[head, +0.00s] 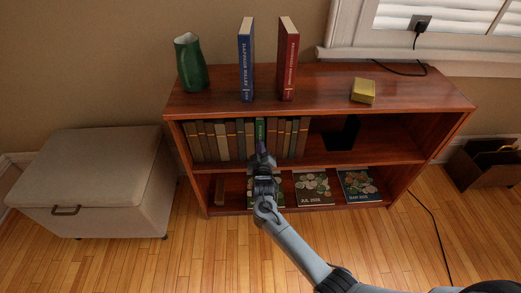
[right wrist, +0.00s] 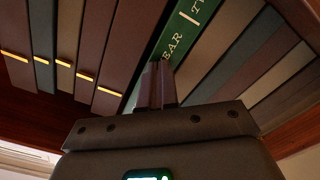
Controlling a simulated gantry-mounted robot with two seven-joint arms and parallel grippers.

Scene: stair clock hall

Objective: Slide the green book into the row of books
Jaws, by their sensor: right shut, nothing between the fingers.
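The green book (head: 260,130) stands upright in the row of books (head: 222,140) on the upper shelf of the wooden bookcase, with brown and grey books on both sides. Its green spine (right wrist: 182,42) with pale lettering shows in the right wrist view, among the neighbouring spines. My right gripper (head: 262,155) is in front of the green book. In the right wrist view its fingers (right wrist: 156,82) are shut and empty, with the tips at the spine; I cannot tell whether they touch it. The gripper hides the lower part of the book. My left gripper is not in view.
On the bookcase top (head: 325,88) stand a green vase (head: 190,63), a blue book (head: 246,60), a red book (head: 288,60) and a yellow box (head: 363,91). A black bookend (head: 343,134) stands right of the row. Magazines (head: 313,187) lie below. A storage bench (head: 90,170) is at left.

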